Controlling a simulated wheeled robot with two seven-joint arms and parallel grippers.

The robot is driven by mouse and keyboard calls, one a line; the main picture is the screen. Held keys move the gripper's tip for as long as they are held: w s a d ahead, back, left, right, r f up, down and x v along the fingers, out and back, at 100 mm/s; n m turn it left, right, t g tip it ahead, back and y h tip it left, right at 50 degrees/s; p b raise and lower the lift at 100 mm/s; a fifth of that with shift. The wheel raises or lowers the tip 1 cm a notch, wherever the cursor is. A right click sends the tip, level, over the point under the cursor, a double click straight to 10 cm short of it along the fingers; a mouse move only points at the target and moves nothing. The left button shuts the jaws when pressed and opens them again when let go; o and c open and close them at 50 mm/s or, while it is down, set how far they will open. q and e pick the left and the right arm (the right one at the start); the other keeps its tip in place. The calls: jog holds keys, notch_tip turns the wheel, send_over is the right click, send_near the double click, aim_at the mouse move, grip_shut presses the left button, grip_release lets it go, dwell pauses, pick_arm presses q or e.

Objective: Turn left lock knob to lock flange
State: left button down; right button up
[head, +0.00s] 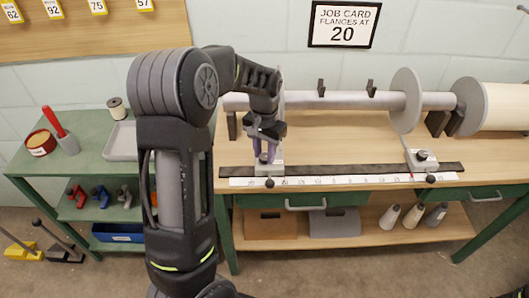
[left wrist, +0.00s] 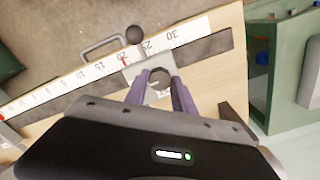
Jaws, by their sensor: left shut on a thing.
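The left lock knob (left wrist: 159,77) is a dark, many-sided knob on a light metal block (left wrist: 134,68) in the left wrist view. My left gripper (head: 266,157) is shut on this knob from above, and its purple fingers (left wrist: 160,93) stand on either side of it. The left flange (head: 282,88) shows only as a thin edge behind my arm. The right flange (head: 406,100) is a grey disc on the bar, above a similar block with a knob (head: 421,155). My right gripper is out of view.
A white scale (head: 330,181) runs along the bench front, with a red mark (left wrist: 124,62) near 20. Black ball handles (head: 270,183) stick out in front. A job card (head: 343,24) reads flanges at 20. A green shelf (head: 88,178) with tools stands at left.

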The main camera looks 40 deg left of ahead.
aim_at(264, 156)
pick_arm(q)
jog(key=c, duration=1)
grip_release()
jog(key=shift+c, duration=0.2)
jog(key=shift+r+b, duration=0.35)
jog(key=shift+r, duration=3.6)
jog(key=shift+f, duration=0.1)
